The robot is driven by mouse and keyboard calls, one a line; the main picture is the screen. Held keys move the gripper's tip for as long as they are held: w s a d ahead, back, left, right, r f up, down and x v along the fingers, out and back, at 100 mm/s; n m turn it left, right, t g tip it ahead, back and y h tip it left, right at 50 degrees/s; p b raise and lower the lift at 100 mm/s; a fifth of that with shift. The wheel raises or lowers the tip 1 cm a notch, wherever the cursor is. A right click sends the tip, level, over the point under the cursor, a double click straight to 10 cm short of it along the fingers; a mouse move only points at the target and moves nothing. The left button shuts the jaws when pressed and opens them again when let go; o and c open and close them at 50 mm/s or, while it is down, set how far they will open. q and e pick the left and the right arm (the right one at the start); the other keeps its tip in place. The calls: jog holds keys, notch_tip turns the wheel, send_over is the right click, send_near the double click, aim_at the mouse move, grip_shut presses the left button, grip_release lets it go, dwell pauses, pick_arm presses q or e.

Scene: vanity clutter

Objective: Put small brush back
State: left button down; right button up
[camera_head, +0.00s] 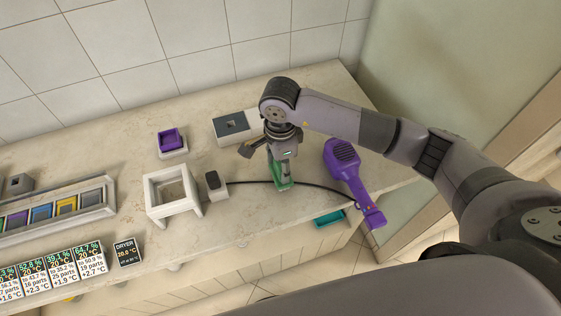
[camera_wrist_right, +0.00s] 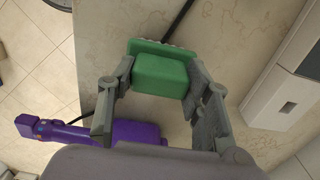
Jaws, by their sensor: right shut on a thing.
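The small brush is green and shows in the head view (camera_head: 284,184), at the lower end of my right gripper (camera_head: 281,165). In the right wrist view the green brush (camera_wrist_right: 160,75) sits between the two grey fingers of the right gripper (camera_wrist_right: 162,85), with a pale bristly edge at its far side. The right gripper is shut on it and points down over the counter. I cannot tell whether the brush touches the counter. My left gripper is in neither view.
A purple hair dryer (camera_head: 345,172) lies right of the gripper, its handle over the counter's front edge. A black cable runs beneath the brush. A white open stand (camera_head: 151,185), a dark-topped white box (camera_head: 218,131) and a purple box (camera_head: 169,138) stand left.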

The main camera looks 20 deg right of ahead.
jog(key=shift+f, duration=0.15)
jog(key=shift+f, duration=0.1)
jog(key=o, duration=1)
jog(key=shift+r, duration=0.25)
jog(key=shift+w+r+b, duration=0.1)
jog(key=shift+r+b, duration=0.25)
notch_tip(320, 180, up, 11)
jog(key=b, duration=0.3)
